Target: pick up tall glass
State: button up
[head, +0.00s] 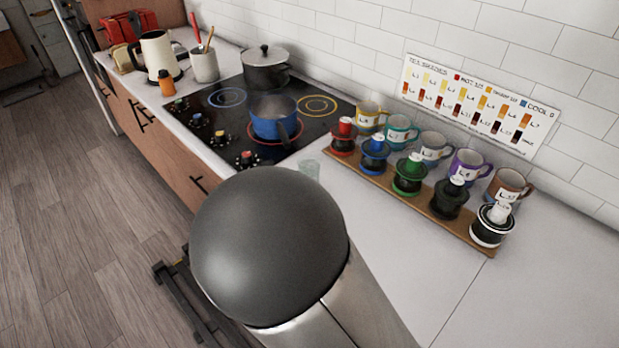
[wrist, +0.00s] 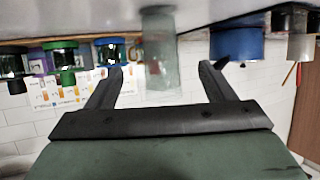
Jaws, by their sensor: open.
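The tall glass (wrist: 160,48) is clear with a faint green tint. In the wrist view, which is upside down, it stands on the counter, centred across the gap between my fingers. In the head view only a small part of the glass (head: 309,168) shows past my arm, on the counter near the stove. My gripper (wrist: 162,68) is open, with a finger on each side of the glass's line and a visible gap to each. I cannot tell how far the glass reaches in between the fingertips. In the head view my arm hides the gripper.
A blue pot (head: 274,117) sits on the near burner of the stove (head: 222,120). A wooden rack (head: 440,214) with coloured pods and several mugs (head: 470,164) stands right of the glass. The counter (head: 390,250) in front of the rack is clear.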

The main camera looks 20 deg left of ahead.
jog(key=p+x, duration=0.1)
jog(key=x, duration=0.8)
jog(key=shift+r, duration=0.1)
jog(key=c, duration=1.2)
